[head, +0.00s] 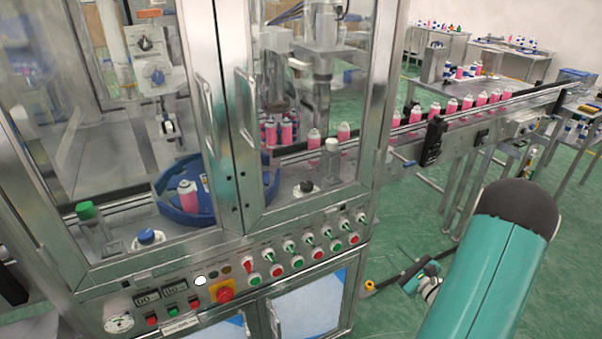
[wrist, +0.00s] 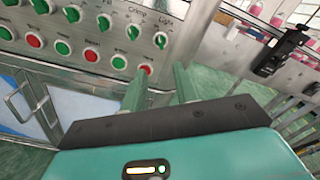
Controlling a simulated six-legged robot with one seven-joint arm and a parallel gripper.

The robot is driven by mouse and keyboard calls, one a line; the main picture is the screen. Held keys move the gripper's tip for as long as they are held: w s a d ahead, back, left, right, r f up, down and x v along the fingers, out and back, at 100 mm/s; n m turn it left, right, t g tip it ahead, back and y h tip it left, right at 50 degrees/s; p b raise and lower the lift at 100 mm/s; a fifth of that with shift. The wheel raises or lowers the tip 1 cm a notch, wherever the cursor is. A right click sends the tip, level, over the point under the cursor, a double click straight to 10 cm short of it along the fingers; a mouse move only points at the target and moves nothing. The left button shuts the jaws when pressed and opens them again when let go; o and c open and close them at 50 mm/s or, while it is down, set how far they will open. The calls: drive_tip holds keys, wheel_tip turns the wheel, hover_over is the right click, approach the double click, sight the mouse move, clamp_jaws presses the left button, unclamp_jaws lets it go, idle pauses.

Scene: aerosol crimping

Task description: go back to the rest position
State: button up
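My gripper (wrist: 158,78) shows in the wrist view with its two green fingers apart and nothing visible between them. The fingers point toward the lower right end of the control panel (wrist: 95,30), near a red button (wrist: 145,69) and below the "Light" knob (wrist: 160,40). I cannot tell whether a finger touches the panel. In the head view, my teal arm fills the lower right.
The crimping machine (head: 232,120) has closed glazed doors with upright handles. Its panel holds green knobs, red and green buttons and a red emergency stop (head: 224,295). A conveyor (head: 470,115) carries several pink cans to the right. Green floor (head: 410,230) is open beside the machine.

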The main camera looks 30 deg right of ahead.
drive_tip(key=w+a+r+n+g+y, duration=0.1)
drive_tip(key=a+r+n+g+y, duration=0.3)
drive_tip(key=a, duration=0.5)
drive_tip(key=w+a+r+n+g+y, duration=0.1)
drive_tip(key=a+r+n+g+y, duration=0.3)
drive_tip(key=a, duration=0.4)
drive_tip(key=w+a+r+n+g+y, duration=0.1)
drive_tip(key=a+r+n+g+y, duration=0.1)
drive_tip(key=a+r+n, duration=0.5)
drive_tip(key=s+a+r+n+g+h, duration=0.1)
drive_tip(key=s+a+n+g+h, duration=0.45)
drive_tip(key=a, duration=0.65)
drive_tip(key=s+r+n+t+h, duration=0.3)
drive_tip(key=s+r+n+h, duration=0.2)
drive_tip(key=s+r+n, duration=0.2)
drive_tip(key=shift+s+a+r+n, duration=0.15)
drive_tip(key=shift+s+a+n, duration=0.15)
drive_tip(key=shift+n, duration=0.65)
